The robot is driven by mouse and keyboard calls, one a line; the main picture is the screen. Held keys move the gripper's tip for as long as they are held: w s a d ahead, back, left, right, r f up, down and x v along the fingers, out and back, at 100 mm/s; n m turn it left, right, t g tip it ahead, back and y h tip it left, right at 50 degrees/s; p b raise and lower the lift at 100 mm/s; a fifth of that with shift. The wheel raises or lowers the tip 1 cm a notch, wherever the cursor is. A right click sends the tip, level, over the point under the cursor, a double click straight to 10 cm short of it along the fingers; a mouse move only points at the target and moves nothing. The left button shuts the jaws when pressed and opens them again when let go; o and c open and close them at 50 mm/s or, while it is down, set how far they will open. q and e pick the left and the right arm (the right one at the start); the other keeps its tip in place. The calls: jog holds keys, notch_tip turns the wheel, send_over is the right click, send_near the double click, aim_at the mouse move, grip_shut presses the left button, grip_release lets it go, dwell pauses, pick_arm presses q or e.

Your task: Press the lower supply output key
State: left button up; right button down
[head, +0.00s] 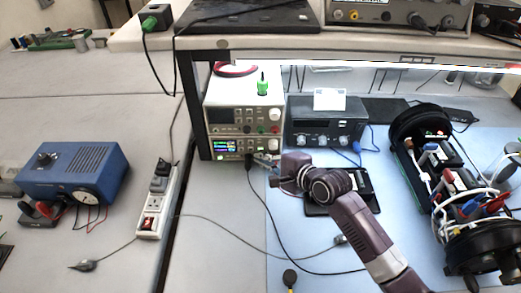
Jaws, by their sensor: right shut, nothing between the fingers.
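Two bench power supplies are stacked under the shelf. The lower supply (226,148) has a lit, coloured display at its left and a round knob at its right. The upper supply (222,116) sits on it, with a dark display. My right gripper (262,160) is shut and empty, with its fingertips at the lower right part of the lower supply's front. I cannot tell whether they touch it. The output key is too small to make out, and the gripper covers part of that panel. My left gripper is not in view.
A dark grey instrument (326,122) stands right of the supplies. A black cable hangs from the lower supply's front. A flat black device (325,208) lies under my right arm. An opened cylinder with wiring (425,145) is at right. A power strip (158,205) and blue box (75,170) are at left.

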jog(key=shift+w, duration=0.2)
jog(key=shift+w, duration=0.3)
jog(key=shift+w, duration=0.35)
dwell(1.0)
jog(key=shift+s+r+p, duration=0.1)
jog(key=shift+s+p, duration=0.6)
jog(key=shift+p, duration=0.35)
jog(key=shift+s, duration=0.15)
